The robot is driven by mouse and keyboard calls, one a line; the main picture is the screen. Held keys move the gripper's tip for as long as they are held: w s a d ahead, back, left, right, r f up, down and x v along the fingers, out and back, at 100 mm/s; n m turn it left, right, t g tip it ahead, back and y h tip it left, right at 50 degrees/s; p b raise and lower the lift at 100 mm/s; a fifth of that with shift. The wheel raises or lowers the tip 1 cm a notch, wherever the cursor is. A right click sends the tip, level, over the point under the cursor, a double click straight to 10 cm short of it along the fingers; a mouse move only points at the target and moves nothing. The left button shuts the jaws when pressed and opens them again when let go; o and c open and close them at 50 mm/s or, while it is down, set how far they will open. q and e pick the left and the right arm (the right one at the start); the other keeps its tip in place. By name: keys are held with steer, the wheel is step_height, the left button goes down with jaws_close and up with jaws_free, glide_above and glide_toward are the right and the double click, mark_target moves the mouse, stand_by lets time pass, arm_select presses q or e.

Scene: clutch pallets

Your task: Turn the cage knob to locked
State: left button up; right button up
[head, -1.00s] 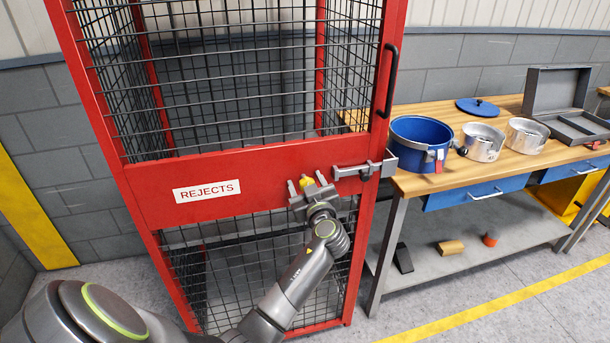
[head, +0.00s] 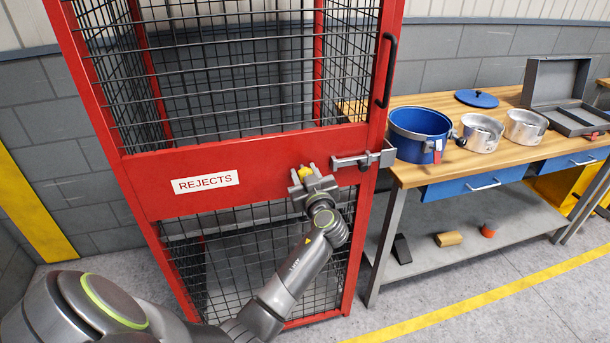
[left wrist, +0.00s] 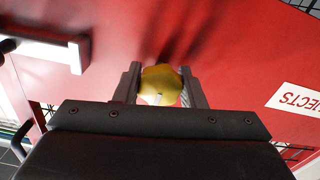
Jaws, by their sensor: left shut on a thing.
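The red cage (head: 260,160) carries a white REJECTS label (head: 207,182) on its middle panel. The yellow cage knob (head: 305,171) sits on that panel, right of the label. My left gripper (head: 304,174) is at the knob. In the left wrist view, the knob (left wrist: 161,86) lies between the two fingers of my left gripper (left wrist: 160,90), which are shut on it. A light mark shows on the knob's lower part. The fingers hide the knob's sides. My right gripper is in neither view.
A grey latch bar (head: 362,160) is right of the knob, near the cage's black handle (head: 388,70). A wooden workbench (head: 420,178) stands to the right, with a blue pot (head: 417,148), metal pots and an open grey case (head: 555,85) on it.

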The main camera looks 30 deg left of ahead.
arm_select(q)
steer(key=m+b, duration=0.1)
steer(key=m, duration=0.7)
steer(key=shift+m, duration=0.3)
steer(key=m+p, duration=0.1)
steer(key=m, duration=0.3)
steer(key=shift+r, duration=0.1)
steer(key=shift+m+p, duration=0.85)
steer(key=shift+m, duration=1.55)
steer(key=o, duration=1)
steer(key=shift+f, duration=0.2)
